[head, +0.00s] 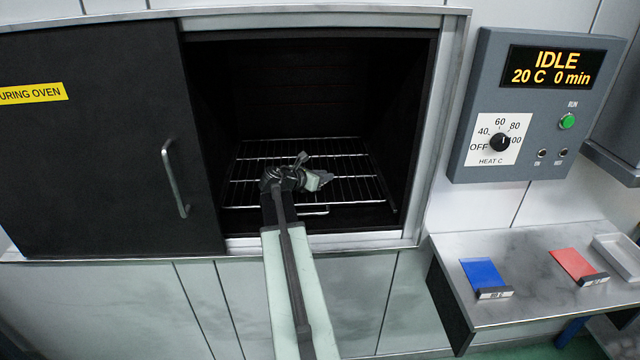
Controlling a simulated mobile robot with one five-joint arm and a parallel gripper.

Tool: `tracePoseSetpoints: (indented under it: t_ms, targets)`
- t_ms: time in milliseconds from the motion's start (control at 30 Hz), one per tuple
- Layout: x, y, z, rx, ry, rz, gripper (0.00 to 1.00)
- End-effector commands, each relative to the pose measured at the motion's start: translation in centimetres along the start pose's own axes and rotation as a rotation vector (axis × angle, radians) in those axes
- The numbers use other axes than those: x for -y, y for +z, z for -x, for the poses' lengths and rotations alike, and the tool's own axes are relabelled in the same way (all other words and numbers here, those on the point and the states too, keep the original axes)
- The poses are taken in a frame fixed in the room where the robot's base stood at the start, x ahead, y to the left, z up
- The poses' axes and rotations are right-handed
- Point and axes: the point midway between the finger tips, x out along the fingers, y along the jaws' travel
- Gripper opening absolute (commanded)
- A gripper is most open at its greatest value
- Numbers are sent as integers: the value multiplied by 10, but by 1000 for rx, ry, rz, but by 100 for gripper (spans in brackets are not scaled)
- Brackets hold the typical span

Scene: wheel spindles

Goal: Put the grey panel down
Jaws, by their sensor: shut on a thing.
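My gripper (304,174) is inside the open oven, low over the wire rack. It is shut on a small grey piece (320,181), which I take to be the grey panel; it shows just right of the jaws. Much of the piece is hidden by the gripper, and its full outline is hard to make out. I cannot tell whether it touches the rack. The wire rack (365,176) lies level near the oven floor, with no other thing visible on it.
The dark sliding oven door (90,160) stands to the left, leaving the opening clear. A control box (530,105) reads IDLE, 20 C, 0 min. A side shelf (525,312) at right holds a blue panel (482,272), a red panel (572,263) and a pale tray (618,255).

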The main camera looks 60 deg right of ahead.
Motion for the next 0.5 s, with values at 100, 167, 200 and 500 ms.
tracePoseSetpoints:
  t_ms: [100, 167, 200, 500]
  targets:
    - [-2, -7, -1, 0, 3, 1, 0]
    - [-2, -6, 0, 0, 4, 2, 0]
    - [-3, -6, 1, 0, 5, 2, 0]
    - [-4, -9, 0, 0, 6, 3, 39]
